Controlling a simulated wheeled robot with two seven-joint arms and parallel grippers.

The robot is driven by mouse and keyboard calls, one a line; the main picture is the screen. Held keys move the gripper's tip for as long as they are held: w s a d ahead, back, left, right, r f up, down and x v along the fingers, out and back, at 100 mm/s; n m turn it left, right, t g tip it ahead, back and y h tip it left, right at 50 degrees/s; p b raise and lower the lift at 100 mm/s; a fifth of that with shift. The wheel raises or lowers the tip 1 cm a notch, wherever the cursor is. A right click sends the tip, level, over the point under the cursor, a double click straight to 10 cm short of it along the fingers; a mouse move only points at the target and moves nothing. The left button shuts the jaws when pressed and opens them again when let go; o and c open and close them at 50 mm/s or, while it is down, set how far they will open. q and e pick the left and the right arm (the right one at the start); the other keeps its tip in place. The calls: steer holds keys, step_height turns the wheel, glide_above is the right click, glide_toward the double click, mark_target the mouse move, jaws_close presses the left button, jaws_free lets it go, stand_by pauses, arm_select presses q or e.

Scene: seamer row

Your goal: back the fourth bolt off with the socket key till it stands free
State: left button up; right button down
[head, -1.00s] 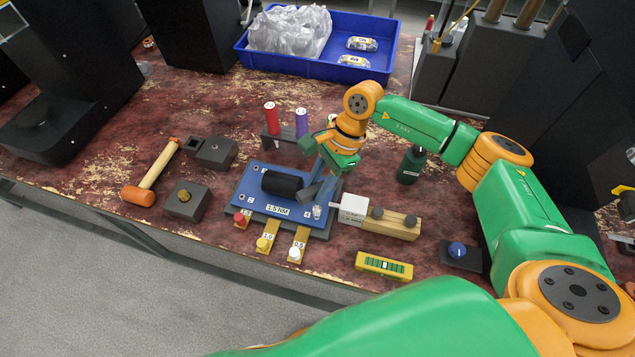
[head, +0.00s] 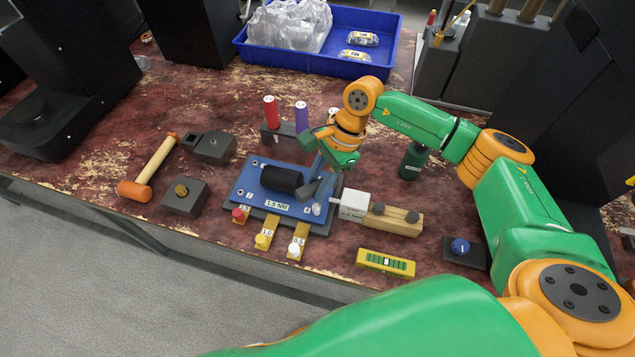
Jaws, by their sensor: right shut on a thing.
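A blue plate (head: 243,203) with numbered corner bolts lies on the bench, with a black cylinder (head: 281,179) across it and a 1.5 NM label in front. My right gripper (head: 320,192) points down over the plate's right side, close to the corner marked 4. It is shut on what seems to be the socket key, which the fingers mostly hide. A small silvery piece (head: 318,208) shows just below the fingers at that corner. I cannot tell whether it is the fourth bolt or the key's end. My left gripper is not in view.
Yellow tabs with red, yellow and white knobs (head: 294,251) line the front. Red and purple handles (head: 302,117) stand in a rack behind. A hammer (head: 149,168) lies left; a blue tray (head: 290,62) is behind.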

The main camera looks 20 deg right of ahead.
stand_by(0.7)
steer(key=shift+r, duration=0.1)
steer(key=m+p, duration=0.1)
steer(key=m, duration=0.1)
steer(key=m+t+p, duration=0.1)
steer(key=m, duration=0.1)
steer(key=shift+s+r+t, duration=0.1)
steer(key=shift+r+t, duration=0.2)
steer(key=shift+r, duration=0.05)
steer(key=shift+m+t, duration=0.3)
steer(key=shift+m, duration=0.7)
steer(key=shift+m+t+h, duration=0.3)
steer(key=shift+m+t, duration=0.1)
steer(key=shift+m, duration=0.6)
steer(key=shift+f, duration=0.15)
steer(key=shift+f+b, duration=0.5)
steer(key=shift+b, duration=0.15)
